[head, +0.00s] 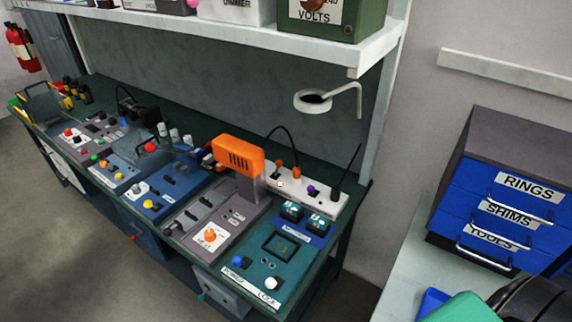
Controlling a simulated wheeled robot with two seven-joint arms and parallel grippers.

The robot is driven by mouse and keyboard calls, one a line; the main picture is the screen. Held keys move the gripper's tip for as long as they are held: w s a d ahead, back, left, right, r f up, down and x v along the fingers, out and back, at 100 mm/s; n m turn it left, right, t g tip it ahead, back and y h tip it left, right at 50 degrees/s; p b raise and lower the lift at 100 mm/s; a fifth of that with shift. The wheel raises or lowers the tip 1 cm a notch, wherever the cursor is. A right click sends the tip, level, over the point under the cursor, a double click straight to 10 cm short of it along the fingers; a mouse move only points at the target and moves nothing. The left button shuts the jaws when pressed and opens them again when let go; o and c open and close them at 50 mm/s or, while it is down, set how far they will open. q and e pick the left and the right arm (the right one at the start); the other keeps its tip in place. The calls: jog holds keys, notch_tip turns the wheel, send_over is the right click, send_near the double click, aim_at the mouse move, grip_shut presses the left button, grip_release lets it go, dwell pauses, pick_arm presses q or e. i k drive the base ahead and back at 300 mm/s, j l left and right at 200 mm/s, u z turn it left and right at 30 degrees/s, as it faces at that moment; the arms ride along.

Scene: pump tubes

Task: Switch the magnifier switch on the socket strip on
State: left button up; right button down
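The white socket strip (322,204) lies along the back right of the workbench, at the foot of the grey wall panel. Orange plugs (297,172), a purple plug or knob (311,191) and a black plug (335,195) sit on it. Small dark marks show on its front, but I cannot make out which switch is the magnifier's or its position. A white ring-shaped magnifier (300,106) hangs on a bent arm below the shelf, above the strip.
An orange device (238,155) on a grey post stands left of the strip. Control panels with knobs, one with a dark screen (281,246), fill the bench in front. A drawer cabinet (490,218) stands on the right counter, near teal, blue and black items.

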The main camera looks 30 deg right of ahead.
aim_at(310, 188)
jog(key=l+z, duration=0.1)
jog(key=z, duration=0.35)
jog(key=l+z, duration=0.15)
jog(key=z, duration=0.3)
jog(key=l+z, duration=0.15)
jog(key=z, duration=0.35)
jog(key=l+z, duration=0.1)
jog(key=z, duration=0.35)
jog(key=i+j, duration=0.05)
